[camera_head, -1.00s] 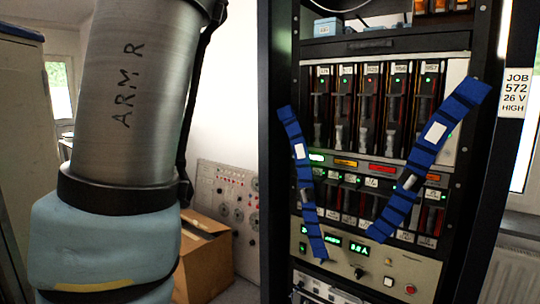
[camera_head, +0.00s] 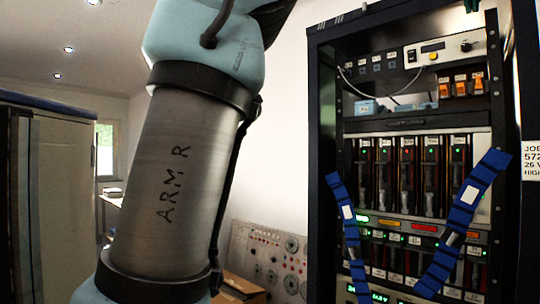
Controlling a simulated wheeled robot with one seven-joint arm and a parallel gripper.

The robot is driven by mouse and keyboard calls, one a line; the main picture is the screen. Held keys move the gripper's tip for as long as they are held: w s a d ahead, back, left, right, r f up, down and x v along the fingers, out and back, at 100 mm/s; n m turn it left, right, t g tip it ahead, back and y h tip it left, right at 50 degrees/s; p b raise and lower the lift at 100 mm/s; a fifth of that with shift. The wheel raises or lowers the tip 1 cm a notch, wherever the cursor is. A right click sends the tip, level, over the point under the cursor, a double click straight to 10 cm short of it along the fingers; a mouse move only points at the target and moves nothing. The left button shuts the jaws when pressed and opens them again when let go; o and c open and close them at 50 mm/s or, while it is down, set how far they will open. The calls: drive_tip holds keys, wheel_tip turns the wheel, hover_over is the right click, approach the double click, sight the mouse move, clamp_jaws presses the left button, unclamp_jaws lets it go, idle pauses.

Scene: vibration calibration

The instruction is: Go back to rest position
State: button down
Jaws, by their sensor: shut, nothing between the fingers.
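My gripper is outside the picture. My arm link, a metal tube marked "ARM R" between pale blue joints, fills the left middle of the view. The black equipment rack (camera_head: 322,150) stands at the right, apart from the arm in the picture. Two blue straps hang across its front: the left strap (camera_head: 349,232) and the longer, slanting right strap (camera_head: 470,195). The modules (camera_head: 408,176) behind them show green and red lights. The lower rack is cut off by the bottom edge.
A tall grey cabinet (camera_head: 65,190) stands at the left, with a window (camera_head: 104,148) behind it. A cardboard box (camera_head: 240,288) and a panel with dials (camera_head: 270,258) are low between my arm and the rack. A job label (camera_head: 533,158) hangs at the right edge.

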drive_tip(key=w+a+f+m+t+y, duration=0.1)
drive_tip(key=w+a+f+m, duration=0.2)
drive_tip(key=w+f+m, duration=0.35)
drive_tip(key=w+a+f+m+t+y, duration=0.1)
drive_tip(key=w+a+f+m+t, duration=0.2)
drive_tip(key=w+f, duration=0.65)
drive_tip(key=w+a+f+m+g+y, duration=0.1)
drive_tip(key=w+a+f+m+g, duration=0.15)
drive_tip(key=a+f+m, duration=0.45)
drive_tip(key=w+a+f+m+g+y, duration=0.1)
drive_tip(key=w+a+f+m+g, duration=0.2)
drive_tip(key=f, duration=0.9)
drive_tip(key=s+a+f+m+g+y, duration=0.2)
drive_tip(key=a+f, duration=0.6)
drive_tip(key=f, duration=0.1)
drive_tip(key=s+a+f+m+g+y, duration=0.1)
drive_tip(key=s+a+f+m+g, duration=0.15)
drive_tip(key=a+f, duration=0.55)
drive_tip(key=s+a+f+m+g+y, duration=0.4)
drive_tip(key=s+a+f+g, duration=0.1)
drive_tip(key=s+a+f, duration=1)
drive_tip(key=shift+s+a, duration=0.4)
drive_tip(key=shift+a, duration=0.1)
drive_tip(key=shift+w+d, duration=0.1)
drive_tip(key=shift+w, duration=0.05)
